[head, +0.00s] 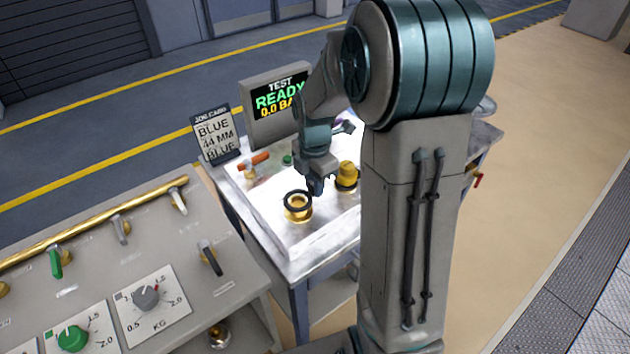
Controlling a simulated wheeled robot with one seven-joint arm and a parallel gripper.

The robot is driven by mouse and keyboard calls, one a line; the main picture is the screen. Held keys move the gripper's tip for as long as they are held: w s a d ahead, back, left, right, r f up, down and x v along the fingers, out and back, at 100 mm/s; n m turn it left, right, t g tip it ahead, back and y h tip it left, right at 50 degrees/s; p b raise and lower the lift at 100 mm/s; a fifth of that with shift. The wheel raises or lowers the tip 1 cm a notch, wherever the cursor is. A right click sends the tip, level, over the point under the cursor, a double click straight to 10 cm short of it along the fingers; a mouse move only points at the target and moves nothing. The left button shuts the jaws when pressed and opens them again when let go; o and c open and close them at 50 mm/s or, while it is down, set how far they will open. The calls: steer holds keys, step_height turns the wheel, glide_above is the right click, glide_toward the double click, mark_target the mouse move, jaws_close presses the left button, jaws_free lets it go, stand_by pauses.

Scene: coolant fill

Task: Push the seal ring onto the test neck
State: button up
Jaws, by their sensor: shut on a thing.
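The seal ring (288,204) is a black ring in the head view, at the brass test neck (298,215) on the light bench top. Brass shows inside and below the ring; I cannot tell how far down the neck it sits. My gripper (314,188) points down at the ring's right edge and is shut on it. The fingertips are small and dark, and my arm hides part of the bench to the right.
A yellow-capped fitting (347,173) stands close right of my gripper. An orange-handled valve (254,161), a job card (215,134) and a READY 0.0 test screen (277,97) stand behind. A grey control panel (100,260) lies left. The bench top's front is clear.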

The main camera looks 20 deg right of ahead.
steer(key=shift+f+b, duration=1)
steer(key=shift+f, duration=0.5)
steer(key=o, duration=1)
steer(key=shift+c, duration=0.2)
step_height(320, 180, up, 14)
steer(key=shift+f, duration=0.1)
